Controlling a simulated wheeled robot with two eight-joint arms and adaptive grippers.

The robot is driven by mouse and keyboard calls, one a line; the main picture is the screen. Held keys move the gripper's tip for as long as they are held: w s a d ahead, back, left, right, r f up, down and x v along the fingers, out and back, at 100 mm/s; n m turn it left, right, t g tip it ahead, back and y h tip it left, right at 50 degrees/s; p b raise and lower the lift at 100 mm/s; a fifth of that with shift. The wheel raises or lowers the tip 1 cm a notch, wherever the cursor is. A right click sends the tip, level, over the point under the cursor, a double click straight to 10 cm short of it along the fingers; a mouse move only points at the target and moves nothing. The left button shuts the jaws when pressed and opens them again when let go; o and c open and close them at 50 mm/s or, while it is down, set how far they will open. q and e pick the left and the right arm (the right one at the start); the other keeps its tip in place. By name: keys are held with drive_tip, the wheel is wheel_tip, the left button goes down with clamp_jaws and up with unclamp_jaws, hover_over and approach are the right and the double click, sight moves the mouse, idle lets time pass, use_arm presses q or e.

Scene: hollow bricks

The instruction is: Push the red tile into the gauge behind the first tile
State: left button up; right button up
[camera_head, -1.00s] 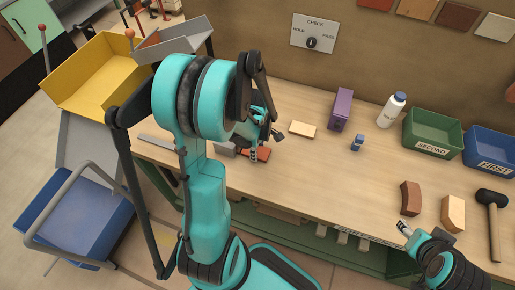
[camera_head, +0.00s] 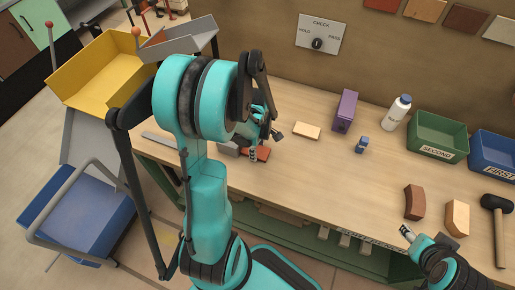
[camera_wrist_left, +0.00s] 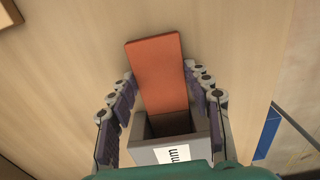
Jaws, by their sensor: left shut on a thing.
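The red tile (camera_wrist_left: 158,72) lies flat on the bench in the left wrist view, its near end at the mouth of the grey gauge (camera_wrist_left: 205,135). The gauge carries a white label ending in "mm". Its inside is dark, and I cannot make out a first tile there. My left gripper (camera_wrist_left: 160,82) has its fingers along both sides of the tile and is shut on it. In the head view the red tile (camera_head: 262,154) shows beside the gauge (camera_head: 229,149), partly hidden by my left arm. My right gripper (camera_head: 406,232) is at the bench's front edge, apart from these things.
A cream tile (camera_head: 307,130), a purple box (camera_head: 345,111), a small blue object (camera_head: 361,145) and a white bottle (camera_head: 396,113) stand behind. Green (camera_head: 438,135) and blue (camera_head: 494,155) bins, two blocks and a mallet (camera_head: 497,203) are at right.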

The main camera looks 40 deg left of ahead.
sight(249, 148)
use_arm(q)
drive_tip(key=shift+a, duration=0.15)
drive_tip(key=shift+s+a+f, duration=0.1)
drive_tip(key=shift+s+a, duration=0.1)
drive_tip(key=shift+a, duration=0.45)
drive_tip(key=shift+s+a, duration=0.15)
drive_tip(key=shift+a, duration=0.5)
drive_tip(key=shift+f+b, duration=0.2)
drive_tip(key=shift+b, duration=0.4)
idle(0.8)
drive_tip(key=shift+s, duration=0.1)
drive_tip(key=o, duration=1.1)
drive_tip(key=shift+o, duration=0.6)
drive_tip(key=shift+f, duration=0.1)
